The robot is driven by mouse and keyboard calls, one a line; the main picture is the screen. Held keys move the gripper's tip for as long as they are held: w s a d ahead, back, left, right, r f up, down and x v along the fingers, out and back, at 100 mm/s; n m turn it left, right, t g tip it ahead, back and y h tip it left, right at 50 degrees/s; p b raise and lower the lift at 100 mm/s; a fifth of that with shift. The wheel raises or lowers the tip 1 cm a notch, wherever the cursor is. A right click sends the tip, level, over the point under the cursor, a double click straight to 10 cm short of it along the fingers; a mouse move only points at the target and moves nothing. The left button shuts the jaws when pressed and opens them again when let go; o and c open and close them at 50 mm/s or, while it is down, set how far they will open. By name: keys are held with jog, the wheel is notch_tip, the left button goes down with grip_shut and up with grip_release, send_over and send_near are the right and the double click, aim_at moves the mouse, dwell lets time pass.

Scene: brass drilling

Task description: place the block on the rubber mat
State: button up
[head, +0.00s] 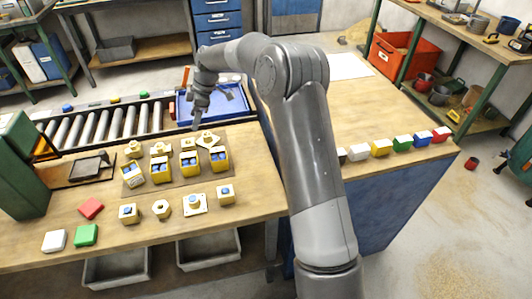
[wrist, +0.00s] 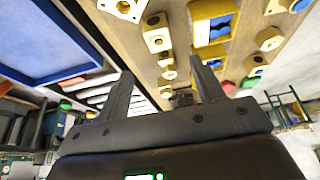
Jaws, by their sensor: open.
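My gripper (head: 197,122) is open and empty above the bench, beside the blue tray and behind the brass parts. In the wrist view its two dark fingers (wrist: 163,80) are spread apart with nothing between them. Several yellow brass-coloured blocks, some with blue parts, stand on a flat brown mat (head: 174,182) in the head view. A front row of parts includes a small block with a blue spot (head: 128,214) and another (head: 225,194). Which block is the task's, and whether the brown sheet is the rubber mat, I cannot tell.
A blue tray (head: 237,101) lies behind the mat, beside a roller conveyor (head: 95,127). Red, green and white blocks (head: 55,241) lie at the front left.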

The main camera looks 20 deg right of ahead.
jog(key=s+d+r+m+t+h, duration=0.2)
jog(key=s+d+r+m, duration=0.25)
jog(key=s+r, duration=0.45)
jog(key=s+d+r+m+t+h, duration=0.1)
jog(key=s+d+r+m, duration=0.35)
jog(key=s+r, duration=0.5)
jog(key=s+d+m+t, duration=0.1)
jog(key=s+d+m, duration=0.2)
jog(key=s, duration=0.5)
jog(key=s+d+f+m+h, duration=0.1)
jog(key=s+d+m, duration=0.2)
jog(key=s, duration=0.5)
jog(key=s+d+f+m+t, duration=0.1)
jog(key=s+d+m, duration=0.1)
jog(key=s, duration=0.7)
jog(key=shift+d+f+m+t, duration=0.3)
jog(key=shift+d+m, duration=0.1)
jog(key=shift+d, duration=0.15)
jog(key=shift+s, duration=0.1)
